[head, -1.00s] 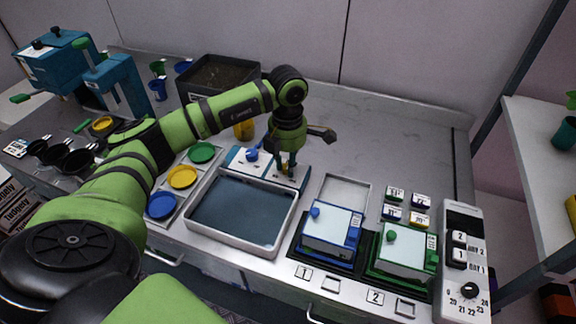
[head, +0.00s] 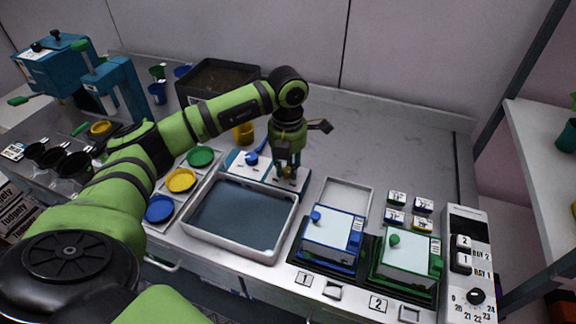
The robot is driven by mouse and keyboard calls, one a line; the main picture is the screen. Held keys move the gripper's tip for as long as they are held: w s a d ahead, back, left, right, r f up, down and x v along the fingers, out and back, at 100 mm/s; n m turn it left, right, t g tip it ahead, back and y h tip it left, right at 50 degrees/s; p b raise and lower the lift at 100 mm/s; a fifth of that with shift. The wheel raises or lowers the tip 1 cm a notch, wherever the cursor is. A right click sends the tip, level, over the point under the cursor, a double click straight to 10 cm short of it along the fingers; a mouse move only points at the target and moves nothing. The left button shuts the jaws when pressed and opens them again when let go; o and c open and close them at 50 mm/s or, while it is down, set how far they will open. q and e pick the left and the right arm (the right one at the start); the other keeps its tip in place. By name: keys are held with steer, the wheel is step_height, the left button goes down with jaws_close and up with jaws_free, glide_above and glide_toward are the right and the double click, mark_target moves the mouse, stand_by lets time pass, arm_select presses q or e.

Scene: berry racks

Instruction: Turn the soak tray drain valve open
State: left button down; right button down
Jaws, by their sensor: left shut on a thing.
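The soak tray (head: 201,237) is a shallow grey-white rectangular basin with dark bluish water in it, on the counter at the centre. My left gripper (head: 287,174) points down at the right part of this panel, behind the tray's far right corner. It is shut on a small yellowish valve handle (head: 287,172), mostly hidden by the fingers. I cannot tell the handle's angle. My right gripper is not in view.
Blue, yellow and green dishes (head: 181,180) stand left of the tray. A blue-based box (head: 333,232) and a green-based box (head: 409,257) stand to its right. A dark soil bin (head: 219,77) is behind. The back right counter is clear.

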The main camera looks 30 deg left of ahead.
mark_target(286, 170)
arm_select(q)
steer(key=shift+s, duration=0.1)
steer(key=c, duration=1)
jaws_free()
steer(key=shift+a, duration=0.1)
step_height(286, 170, up, 12)
